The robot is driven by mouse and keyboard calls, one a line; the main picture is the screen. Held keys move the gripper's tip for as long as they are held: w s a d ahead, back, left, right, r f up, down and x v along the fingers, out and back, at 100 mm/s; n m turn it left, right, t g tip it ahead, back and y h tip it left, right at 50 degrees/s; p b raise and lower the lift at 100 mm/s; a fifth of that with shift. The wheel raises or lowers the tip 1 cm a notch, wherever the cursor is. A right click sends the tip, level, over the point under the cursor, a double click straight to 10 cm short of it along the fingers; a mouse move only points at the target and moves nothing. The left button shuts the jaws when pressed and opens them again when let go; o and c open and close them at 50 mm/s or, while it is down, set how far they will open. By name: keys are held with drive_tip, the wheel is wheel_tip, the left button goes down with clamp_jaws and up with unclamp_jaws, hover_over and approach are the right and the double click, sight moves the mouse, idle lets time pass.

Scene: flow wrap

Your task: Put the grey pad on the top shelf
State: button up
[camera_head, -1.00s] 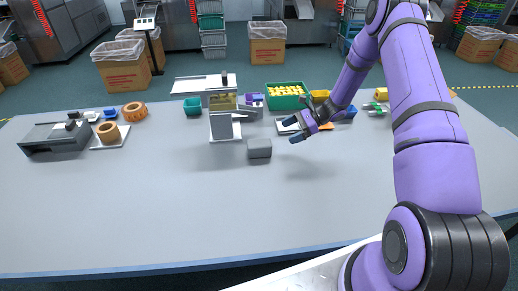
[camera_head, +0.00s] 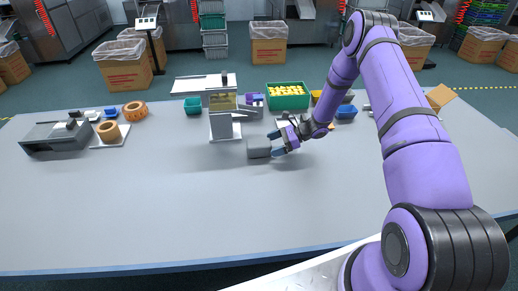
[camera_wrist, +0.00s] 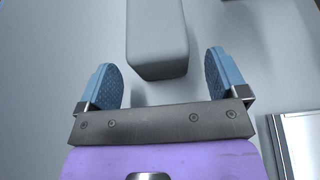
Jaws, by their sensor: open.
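The grey pad (camera_head: 258,148), a rounded block, lies on the table in front of the small machine. In the wrist view the pad (camera_wrist: 157,40) extends from the top edge, and its near end shows between my fingertips, with a gap on each side. My gripper (camera_head: 275,143) is at the pad's right end, its blue fingers spread and pointing left toward it. In the wrist view my gripper (camera_wrist: 162,66) is open and empty. A machine (camera_head: 222,118) with a flat white upper plate (camera_head: 193,85) stands just behind the pad; I cannot tell which surface is the top shelf.
A green crate of yellow items (camera_head: 288,96), a teal bin (camera_head: 192,105) and a blue bin (camera_head: 346,112) stand toward the back. A grey device (camera_head: 52,138) and an orange roll (camera_head: 108,132) are at left. The table's front is clear.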

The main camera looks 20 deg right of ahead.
sight(266, 147)
drive_tip(key=x, duration=0.3)
drive_tip(key=shift+a+f, duration=0.25)
drive_tip(key=shift+a, duration=0.05)
drive_tip(key=shift+c, duration=0.2)
drive_tip(key=c, duration=1)
drive_tip(key=shift+c, duration=0.2)
drive_tip(key=shift+w+r, duration=0.1)
drive_tip(key=shift+r, duration=0.05)
